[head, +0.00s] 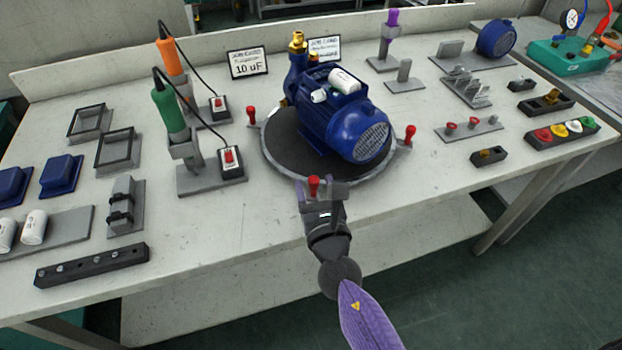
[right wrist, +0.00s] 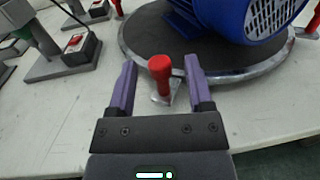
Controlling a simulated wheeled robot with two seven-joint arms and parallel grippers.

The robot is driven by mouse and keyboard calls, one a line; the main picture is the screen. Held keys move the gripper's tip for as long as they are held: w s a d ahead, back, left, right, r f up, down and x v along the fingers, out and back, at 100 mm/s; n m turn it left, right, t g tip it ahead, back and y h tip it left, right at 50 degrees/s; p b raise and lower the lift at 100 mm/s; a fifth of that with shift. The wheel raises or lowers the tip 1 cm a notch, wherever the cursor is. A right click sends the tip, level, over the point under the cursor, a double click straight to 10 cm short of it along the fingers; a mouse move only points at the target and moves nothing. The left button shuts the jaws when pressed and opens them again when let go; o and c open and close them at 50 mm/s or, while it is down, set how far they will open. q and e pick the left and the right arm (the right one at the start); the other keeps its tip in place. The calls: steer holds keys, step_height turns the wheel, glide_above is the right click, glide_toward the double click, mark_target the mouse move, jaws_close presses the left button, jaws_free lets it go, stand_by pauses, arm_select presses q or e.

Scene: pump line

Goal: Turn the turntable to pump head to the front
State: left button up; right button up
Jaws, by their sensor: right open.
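A blue pump (head: 340,112) lies on the round dark turntable (head: 285,155). Its finned motor end points to the front right and its brass fitting (head: 298,42) stands at the back left. Red knobs stand on tabs at the turntable's rim: left (head: 251,116), right (head: 410,134) and front (head: 314,186). My right gripper (head: 322,190) is at the front knob. In the right wrist view, the open purple fingers (right wrist: 158,85) stand on either side of the red front knob (right wrist: 160,72), with gaps visible. The turntable rim (right wrist: 215,82) lies just beyond. My left gripper is not in view.
Green (head: 168,108) and orange (head: 170,52) screwdrivers stand in holders left of the turntable, with cables to switch boxes. Blue covers and metal frames lie further left. Small part racks (head: 470,128) stand at right. The table front beside my right arm is clear.

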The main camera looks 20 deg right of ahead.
steer(key=shift+w+d, duration=0.1)
steer(key=shift+w, duration=0.75)
jaws_close()
stand_by(0.8)
